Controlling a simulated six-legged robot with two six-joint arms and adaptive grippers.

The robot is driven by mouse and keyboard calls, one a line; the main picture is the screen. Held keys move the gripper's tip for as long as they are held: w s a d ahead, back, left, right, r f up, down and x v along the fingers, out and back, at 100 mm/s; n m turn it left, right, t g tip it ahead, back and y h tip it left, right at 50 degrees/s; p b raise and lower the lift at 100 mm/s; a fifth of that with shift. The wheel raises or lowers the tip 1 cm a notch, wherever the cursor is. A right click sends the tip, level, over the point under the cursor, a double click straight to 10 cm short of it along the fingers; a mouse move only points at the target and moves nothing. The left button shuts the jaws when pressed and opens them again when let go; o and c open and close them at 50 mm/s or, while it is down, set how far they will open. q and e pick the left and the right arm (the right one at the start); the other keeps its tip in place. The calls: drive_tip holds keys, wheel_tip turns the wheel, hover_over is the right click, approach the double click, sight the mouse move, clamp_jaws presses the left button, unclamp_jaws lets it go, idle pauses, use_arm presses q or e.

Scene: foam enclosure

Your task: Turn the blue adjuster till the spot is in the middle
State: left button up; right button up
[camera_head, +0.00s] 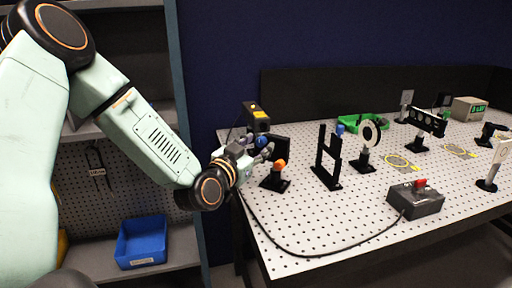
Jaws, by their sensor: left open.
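My left gripper (264,152) reaches in from the left to the near-left corner of the perforated bench. It is open, with its fingers around or just beside a blue knob (262,141); I cannot tell whether they touch it. The knob is at a black mount (280,148), which also carries an orange knob (280,164) lower down. Another blue knob (340,128) shows farther right, by a black upright frame (327,160). A pale plate on a stand (498,158) is at the right edge. No light spot can be made out. My right gripper is out of view.
A black box with a yellow label (256,117) stands behind the gripper. A ring mount (367,140), a dark multi-hole bar (427,122) and a green tray (360,124) stand farther back. A control box with a red switch (416,198) and its cable lie in front.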

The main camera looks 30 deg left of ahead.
use_arm(q)
drive_tip(key=shift+s, duration=0.1)
drive_tip(key=shift+r, duration=0.1)
drive_tip(key=shift+c, duration=0.3)
drive_tip(key=shift+d, duration=0.1)
drive_tip(key=shift+c, duration=0.8)
drive_tip(key=c, duration=0.3)
clamp_jaws()
drive_tip(key=shift+n, duration=0.3)
